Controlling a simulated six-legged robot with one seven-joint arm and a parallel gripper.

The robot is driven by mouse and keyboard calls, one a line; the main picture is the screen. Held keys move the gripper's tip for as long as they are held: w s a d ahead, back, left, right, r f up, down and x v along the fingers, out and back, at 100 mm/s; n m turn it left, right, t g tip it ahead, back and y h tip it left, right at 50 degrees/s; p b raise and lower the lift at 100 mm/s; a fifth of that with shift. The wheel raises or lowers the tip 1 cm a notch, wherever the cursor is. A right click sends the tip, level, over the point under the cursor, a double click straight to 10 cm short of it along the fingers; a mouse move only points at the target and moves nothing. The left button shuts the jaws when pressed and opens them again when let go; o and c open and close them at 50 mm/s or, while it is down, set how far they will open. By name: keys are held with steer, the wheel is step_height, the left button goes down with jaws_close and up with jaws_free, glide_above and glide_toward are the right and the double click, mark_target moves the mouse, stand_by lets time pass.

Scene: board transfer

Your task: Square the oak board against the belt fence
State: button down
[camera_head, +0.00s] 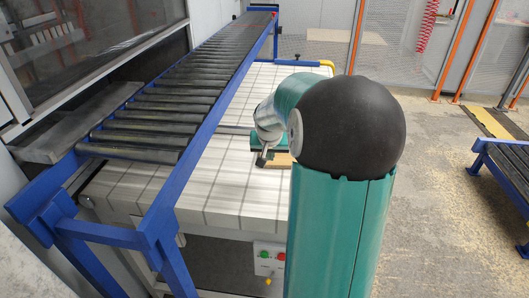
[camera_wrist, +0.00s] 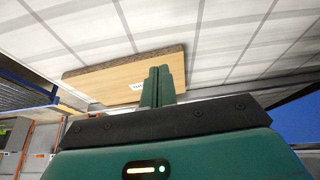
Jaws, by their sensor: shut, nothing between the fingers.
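The oak board (camera_wrist: 118,78) is a light wooden panel with a dark far edge and a small white label. It lies on the white, grey-lined belt (camera_wrist: 225,40) in the wrist view. In the head view only a small part of the board (camera_head: 280,159) shows; my arm hides the rest. My gripper (camera_wrist: 161,72) is shut and empty, its fingertips overlapping the board's right part in the wrist view. Whether they touch it cannot be told. In the head view my gripper (camera_head: 262,159) is low over the belt. I cannot tell which part is the fence.
A roller conveyor (camera_head: 185,92) with blue rails runs along the belt's left side. A control box with buttons (camera_head: 268,258) sits at the belt's front. Another blue-framed conveyor (camera_head: 505,170) stands at right. The near left belt surface (camera_head: 220,185) is clear.

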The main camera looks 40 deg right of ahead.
mark_target(270, 164)
steer(key=shift+s+a+f+x, duration=0.1)
steer(key=shift+a+x, duration=0.05)
steer(key=shift+x, duration=1.05)
steer(key=shift+s+a+f+x, duration=0.1)
steer(key=shift+x, duration=1.1)
steer(key=shift+s+a+x, duration=0.1)
steer(key=shift+a+x, duration=0.05)
steer(key=shift+x, duration=1.05)
steer(key=shift+w+d+r, duration=0.1)
steer(key=shift+w+d, duration=0.75)
steer(key=shift+d, duration=0.05)
steer(key=shift+s+a, duration=0.9)
step_height(270, 164, up, 7)
